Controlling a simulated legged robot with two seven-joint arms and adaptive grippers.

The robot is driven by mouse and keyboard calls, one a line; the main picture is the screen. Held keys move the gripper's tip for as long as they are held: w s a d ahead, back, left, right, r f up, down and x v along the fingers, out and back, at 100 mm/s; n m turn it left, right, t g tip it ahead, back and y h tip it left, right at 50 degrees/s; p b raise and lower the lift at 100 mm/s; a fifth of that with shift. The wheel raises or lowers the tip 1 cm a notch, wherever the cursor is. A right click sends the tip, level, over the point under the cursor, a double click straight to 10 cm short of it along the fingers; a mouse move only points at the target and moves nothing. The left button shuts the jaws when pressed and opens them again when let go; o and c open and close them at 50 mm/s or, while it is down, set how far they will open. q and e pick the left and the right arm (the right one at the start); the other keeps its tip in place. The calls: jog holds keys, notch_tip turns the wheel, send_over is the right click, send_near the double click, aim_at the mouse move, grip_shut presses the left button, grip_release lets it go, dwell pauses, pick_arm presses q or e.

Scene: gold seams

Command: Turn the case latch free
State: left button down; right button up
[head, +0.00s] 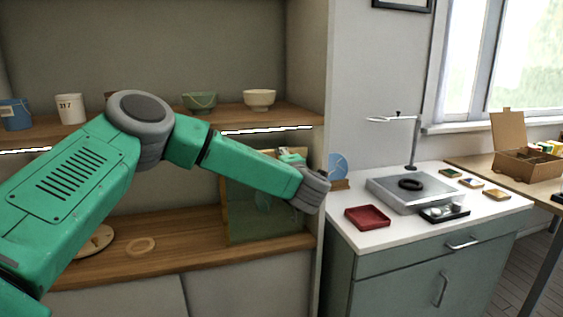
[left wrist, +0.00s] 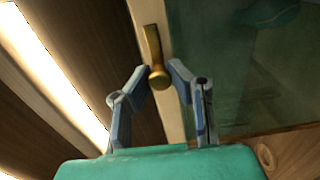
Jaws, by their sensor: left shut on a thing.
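The brass case latch (left wrist: 152,45) shows in the left wrist view, on the pale frame edge of the glass case (left wrist: 235,70). It is a short bar with a round knob at its lower end. My left gripper (left wrist: 159,75) has its two blue-grey fingers on either side of the knob and is shut on the latch. In the head view the greenish glass case (head: 240,222) stands on the lower shelf, partly hidden by my left forearm. The latch cannot be made out there. My right gripper is not in view.
Cups and bowls, including a green bowl (head: 199,102), stand on the upper shelf. On the right, a white counter holds a red tray (head: 367,217) and a grey stand (head: 445,192).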

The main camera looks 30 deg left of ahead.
pick_arm(q)
jog(key=shift+s+f, duration=0.1)
jog(key=shift+f, duration=0.4)
jog(key=c, duration=1.4)
grip_release()
jog(key=shift+s+r, duration=0.1)
jog(key=shift+r, duration=0.1)
jog(key=v, duration=1.1)
jog(key=shift+s+d, duration=0.2)
jog(key=shift+d, duration=0.15)
jog(key=shift+f, duration=0.1)
